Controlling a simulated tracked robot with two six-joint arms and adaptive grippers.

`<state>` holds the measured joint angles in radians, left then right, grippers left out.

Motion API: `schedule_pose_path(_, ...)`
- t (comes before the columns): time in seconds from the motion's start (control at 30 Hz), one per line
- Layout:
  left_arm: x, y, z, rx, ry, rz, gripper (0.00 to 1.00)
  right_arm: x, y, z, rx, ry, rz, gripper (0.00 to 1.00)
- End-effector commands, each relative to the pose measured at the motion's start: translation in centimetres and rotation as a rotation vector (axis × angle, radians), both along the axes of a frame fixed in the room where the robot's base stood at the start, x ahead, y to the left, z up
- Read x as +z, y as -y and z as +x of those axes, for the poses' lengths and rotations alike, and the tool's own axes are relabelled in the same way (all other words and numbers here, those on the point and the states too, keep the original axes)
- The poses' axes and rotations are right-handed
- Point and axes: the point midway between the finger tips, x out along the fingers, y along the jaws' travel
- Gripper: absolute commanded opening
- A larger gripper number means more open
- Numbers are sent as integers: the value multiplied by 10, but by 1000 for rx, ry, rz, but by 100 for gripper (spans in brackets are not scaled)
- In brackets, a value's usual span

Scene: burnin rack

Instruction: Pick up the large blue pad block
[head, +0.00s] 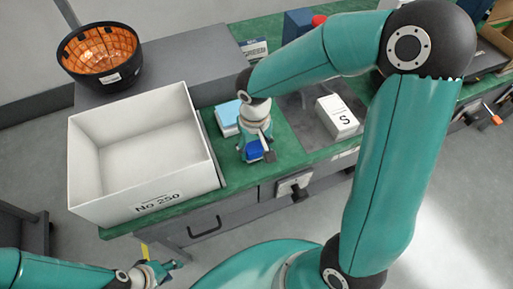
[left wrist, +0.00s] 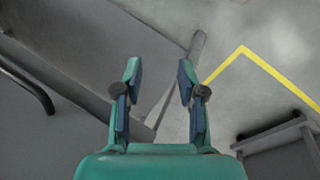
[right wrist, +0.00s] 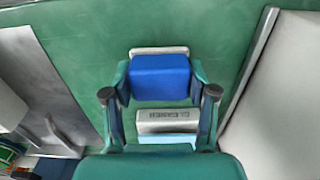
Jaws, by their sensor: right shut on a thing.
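The large blue pad block (right wrist: 160,77) sits between the two fingers of my right gripper (right wrist: 160,88) in the right wrist view. The gripper is shut on it, one finger against each side. In the head view the blue block (head: 254,150) shows at the tip of my right gripper (head: 256,144), over the green bench mat near its front edge. I cannot tell whether the block touches the bench. My left gripper (left wrist: 158,82) is open and empty, pointing at the grey floor. In the head view the left gripper (head: 168,270) is low, in front of the bench.
A large white box (head: 190,190) labelled "No 250" stands left of the right gripper. A black bowl with an orange inside (head: 100,52) stands behind it. A light blue pad stack (head: 227,117) lies close by the gripper. A white box marked S (head: 338,117) is to the right.

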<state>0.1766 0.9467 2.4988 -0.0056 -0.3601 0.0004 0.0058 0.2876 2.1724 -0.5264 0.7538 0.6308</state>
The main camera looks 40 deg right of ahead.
Motion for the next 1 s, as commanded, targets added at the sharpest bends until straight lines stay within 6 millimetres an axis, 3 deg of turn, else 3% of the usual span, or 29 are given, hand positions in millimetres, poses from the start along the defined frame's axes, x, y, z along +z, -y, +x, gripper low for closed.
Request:
schedule_pose_path(0.17, 4, 0, 0, 0, 0, 0, 40, 33, 0, 1, -1, 7, 0, 23)
schedule_pose_path(0.6, 12, 0, 0, 0, 0, 0, 40, 148, 0, 1, 1, 8, 1, 23)
schedule_pose_path(0.8, 14, 0, 0, 0, 0, 0, 40, 178, 0, 1, -1, 6, 2, 23)
schedule_pose_path(1.0, 14, 0, 0, 0, 0, 0, 40, 187, 0, 0, 0, 2, 1, 23)
